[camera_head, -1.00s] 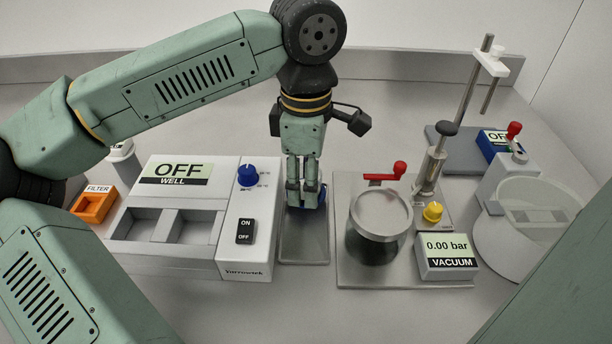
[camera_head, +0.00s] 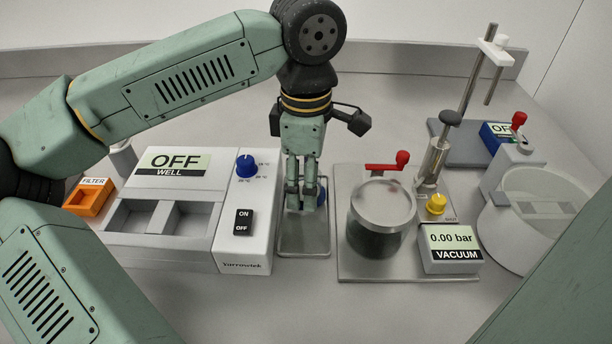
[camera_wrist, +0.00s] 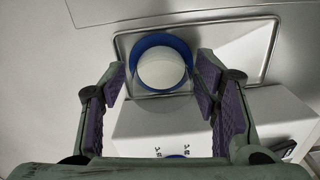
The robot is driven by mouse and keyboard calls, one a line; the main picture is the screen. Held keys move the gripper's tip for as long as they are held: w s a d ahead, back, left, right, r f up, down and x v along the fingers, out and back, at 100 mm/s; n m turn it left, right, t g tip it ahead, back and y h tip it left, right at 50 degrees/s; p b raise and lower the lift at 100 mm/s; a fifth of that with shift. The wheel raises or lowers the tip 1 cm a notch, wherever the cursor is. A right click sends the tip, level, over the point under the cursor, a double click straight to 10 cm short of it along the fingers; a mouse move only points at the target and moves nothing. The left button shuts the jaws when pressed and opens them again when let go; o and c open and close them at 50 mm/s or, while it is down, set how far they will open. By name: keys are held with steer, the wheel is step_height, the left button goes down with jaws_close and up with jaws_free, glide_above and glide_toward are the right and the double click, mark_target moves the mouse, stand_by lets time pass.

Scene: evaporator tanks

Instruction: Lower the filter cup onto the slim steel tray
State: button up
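The filter cup (camera_wrist: 139,51) has a blue rim and a pale inside. It shows between my fingers in the wrist view, and partly behind them in the head view (camera_head: 322,192). The slim steel tray (camera_head: 304,244) is a thin rectangle with a raised rim, right of the white well unit. The cup appears over the tray's area, but the contact under it is hidden. My gripper (camera_wrist: 162,82) is open, one finger on each side of the cup, with narrow gaps visible. It also shows over the tray's far part in the head view (camera_head: 301,203).
The white well unit (camera_head: 243,258) stands close left of the tray. A vacuum station with a steel vessel (camera_head: 382,232) and red-handled lever (camera_head: 387,163) stands close right. An orange filter holder (camera_head: 90,199) is far left, a round white container (camera_head: 520,235) far right.

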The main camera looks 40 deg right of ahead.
steer(key=shift+o, duration=0.7)
steer(key=shift+r, duration=0.1)
step_height(320, 180, up, 12)
stand_by(0.4)
